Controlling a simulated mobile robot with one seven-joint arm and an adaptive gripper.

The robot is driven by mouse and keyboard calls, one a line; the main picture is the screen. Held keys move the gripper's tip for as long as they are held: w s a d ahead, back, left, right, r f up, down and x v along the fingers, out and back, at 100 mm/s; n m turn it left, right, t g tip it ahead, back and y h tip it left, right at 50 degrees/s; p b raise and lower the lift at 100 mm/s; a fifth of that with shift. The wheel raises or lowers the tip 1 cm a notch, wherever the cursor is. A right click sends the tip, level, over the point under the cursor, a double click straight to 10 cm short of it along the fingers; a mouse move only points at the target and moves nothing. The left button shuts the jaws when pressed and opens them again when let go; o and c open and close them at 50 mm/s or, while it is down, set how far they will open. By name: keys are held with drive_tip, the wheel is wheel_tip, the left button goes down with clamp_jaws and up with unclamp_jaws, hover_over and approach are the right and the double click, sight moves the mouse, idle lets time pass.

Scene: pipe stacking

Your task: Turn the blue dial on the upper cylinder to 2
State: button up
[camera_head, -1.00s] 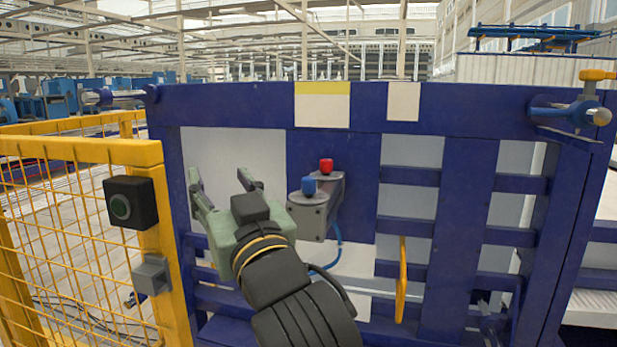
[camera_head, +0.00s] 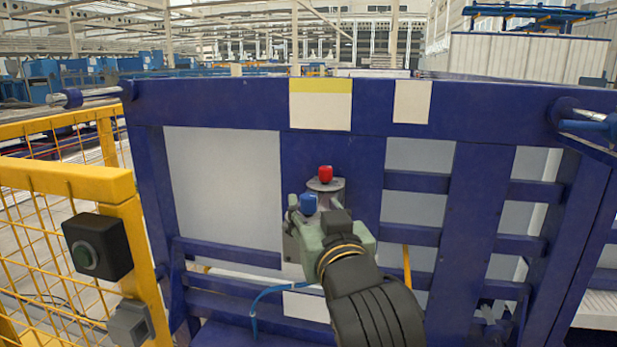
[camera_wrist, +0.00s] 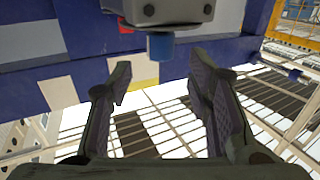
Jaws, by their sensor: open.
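The blue dial (camera_head: 308,203) sits on a grey housing fixed to the dark blue frame, in front of and a little below the red dial (camera_head: 325,174). My gripper (camera_head: 301,213) is at the blue dial in the head view and partly covers it and the housing. In the wrist view the blue dial (camera_wrist: 161,47) hangs from the grey housing (camera_wrist: 160,10), just ahead of the gap between my two fingers. My gripper is open, and a gap shows between the fingers and the dial there. Any markings on the dial cannot be read.
The dark blue frame (camera_head: 220,103) stands behind the dials with bars on the right. A yellow mesh fence (camera_head: 60,175) with a black button box (camera_head: 97,247) stands at the left. A blue hose (camera_head: 270,291) hangs below the housing.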

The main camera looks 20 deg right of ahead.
sight(310, 200)
drive_tip(key=shift+w+r+p, duration=0.25)
drive_tip(key=shift+w+p, duration=0.2)
drive_tip(key=shift+p, duration=0.1)
drive_tip(key=shift+w+d+f+p, duration=0.1)
drive_tip(key=shift+w+d+p, duration=0.05)
drive_tip(key=shift+w, duration=0.7)
drive_tip(key=shift+w+d+f+p, duration=0.1)
drive_tip(key=shift+w+d+p, duration=0.1)
drive_tip(key=shift+w, duration=0.7)
drive_tip(key=shift+w+d+f+p, duration=0.1)
drive_tip(key=shift+w+p, duration=0.05)
drive_tip(key=shift+w, duration=0.7)
drive_tip(key=shift+c, duration=0.3)
clamp_jaws()
